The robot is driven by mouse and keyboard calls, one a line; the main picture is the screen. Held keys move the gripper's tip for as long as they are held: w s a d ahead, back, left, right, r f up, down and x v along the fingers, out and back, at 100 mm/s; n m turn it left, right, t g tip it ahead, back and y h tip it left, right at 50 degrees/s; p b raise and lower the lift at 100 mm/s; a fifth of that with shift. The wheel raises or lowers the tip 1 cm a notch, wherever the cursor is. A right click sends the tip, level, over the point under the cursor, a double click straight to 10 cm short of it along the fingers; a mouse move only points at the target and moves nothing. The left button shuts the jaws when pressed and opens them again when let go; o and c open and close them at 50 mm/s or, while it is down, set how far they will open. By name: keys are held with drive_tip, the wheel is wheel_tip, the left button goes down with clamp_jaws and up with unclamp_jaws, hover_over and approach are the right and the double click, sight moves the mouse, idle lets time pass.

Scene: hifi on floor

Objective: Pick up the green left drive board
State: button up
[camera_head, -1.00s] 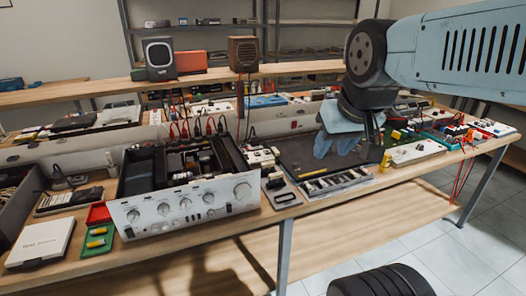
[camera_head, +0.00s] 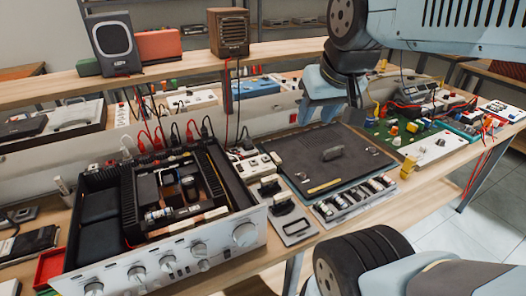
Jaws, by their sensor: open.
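A green circuit board (camera_head: 400,128) with yellow, white and orange parts lies on the bench right of the dark mat, partly behind a white panel. I cannot tell if it is the left drive board. A smaller green board with yellow parts, seen earlier beside the red tray (camera_head: 50,265) at far left, is not in view now. My gripper (camera_head: 332,108) is open and empty. It points down, above the back of the dark mat (camera_head: 350,148), left of the visible green board and apart from it.
An opened amplifier (camera_head: 165,215) fills the left front. A tray of small parts (camera_head: 352,198) and a grey plate (camera_head: 288,225) lie along the front edge. Speakers (camera_head: 117,45) stand on the raised shelf behind.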

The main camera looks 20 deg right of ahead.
drive_tip(key=shift+w+d, duration=0.15)
drive_tip(key=shift+w, duration=0.1)
